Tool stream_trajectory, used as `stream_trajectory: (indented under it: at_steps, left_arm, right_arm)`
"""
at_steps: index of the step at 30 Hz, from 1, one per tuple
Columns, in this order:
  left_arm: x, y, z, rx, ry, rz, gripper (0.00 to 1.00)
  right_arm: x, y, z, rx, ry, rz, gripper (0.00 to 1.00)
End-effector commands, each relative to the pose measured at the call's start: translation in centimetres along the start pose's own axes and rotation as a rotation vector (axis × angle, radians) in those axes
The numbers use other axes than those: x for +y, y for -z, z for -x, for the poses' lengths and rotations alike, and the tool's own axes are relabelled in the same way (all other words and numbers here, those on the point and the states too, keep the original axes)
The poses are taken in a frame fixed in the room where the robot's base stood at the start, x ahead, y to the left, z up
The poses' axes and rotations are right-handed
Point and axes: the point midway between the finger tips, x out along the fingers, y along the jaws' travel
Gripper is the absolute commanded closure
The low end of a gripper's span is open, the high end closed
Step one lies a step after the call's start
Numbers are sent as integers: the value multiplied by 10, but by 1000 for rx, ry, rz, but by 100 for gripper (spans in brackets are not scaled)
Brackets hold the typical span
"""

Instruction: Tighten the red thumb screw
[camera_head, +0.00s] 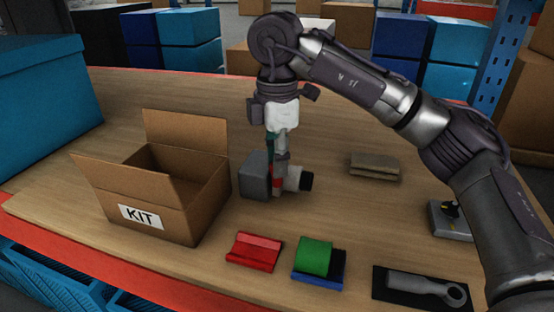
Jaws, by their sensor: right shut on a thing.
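My right gripper (277,172) points straight down at the middle of the table, at a device made of a dark grey block (254,176) and a pale cylinder with a black end (305,181). It is shut on a small red part, which looks like the red thumb screw (277,184), between the block and the cylinder. The fingers partly cover the red part, so its exact seating cannot be seen. My left gripper is not in view.
An open cardboard KIT box (190,205) stands at left. In front lie a red tray (254,251), a green item (314,256) on a blue tray, and a grey tool (425,289) on a black mat. Folded brown cloths (375,166) and a joystick box (450,220) are at right.

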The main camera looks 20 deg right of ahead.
Motion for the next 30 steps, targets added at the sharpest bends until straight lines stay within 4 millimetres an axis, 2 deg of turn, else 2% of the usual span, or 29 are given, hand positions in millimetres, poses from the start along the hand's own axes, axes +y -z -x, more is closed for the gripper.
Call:
stream_trajectory:
  at_steps: [9, 22, 23, 24, 27, 30]
  left_arm:
    - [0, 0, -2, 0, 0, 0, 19]
    - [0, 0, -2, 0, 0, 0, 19]
    - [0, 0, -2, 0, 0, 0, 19]
    - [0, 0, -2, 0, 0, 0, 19]
    - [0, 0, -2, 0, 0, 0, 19]
    - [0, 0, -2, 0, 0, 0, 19]
  right_arm:
    - [0, 0, 1, 0, -3, -83, 100]
    - [0, 0, 2, 0, -3, -91, 100]
    - [0, 0, 2, 0, -3, -91, 69]
    - [0, 0, 2, 0, -3, -91, 62]
    - [0, 0, 1, 0, -3, -90, 47]
    - [0, 0, 1, 0, -2, -89, 47]
